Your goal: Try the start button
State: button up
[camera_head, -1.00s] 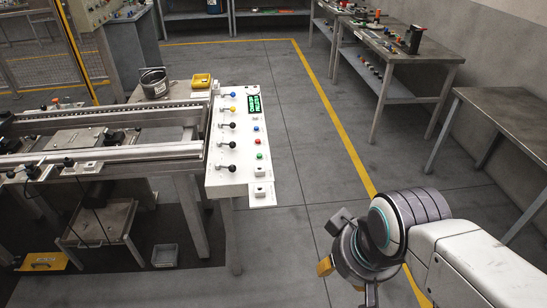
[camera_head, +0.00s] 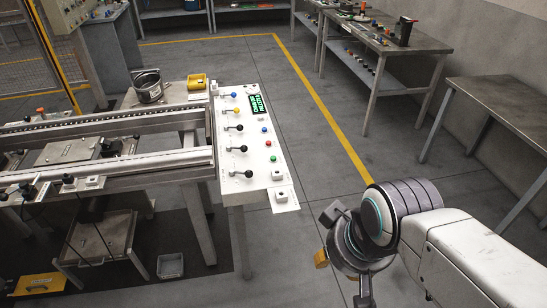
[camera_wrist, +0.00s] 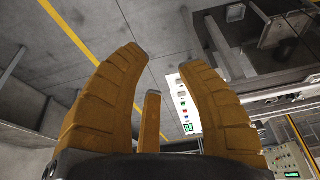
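The white control panel (camera_head: 228,168) stands at the right end of the bench. It carries a lit green display (camera_head: 256,104), several levers with blue, yellow and black knobs, and a blue (camera_head: 264,130), a red (camera_head: 268,143) and a green button (camera_head: 273,158) in a row. Which one is the start button cannot be read. My gripper (camera_head: 338,256) is right of and in front of the panel, apart from it. In the wrist view its orange fingers (camera_wrist: 164,62) are spread open with nothing between them; the panel (camera_wrist: 187,105) shows small beyond them.
The grey bench (camera_head: 110,165) extends left from the panel, with a round metal pot (camera_head: 149,88) and a yellow bin (camera_head: 197,82) at its back. Work tables (camera_head: 505,98) stand along the right wall. Open floor lies between them, crossed by a yellow line (camera_head: 325,115).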

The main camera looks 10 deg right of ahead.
grip_shut()
dwell(1.2)
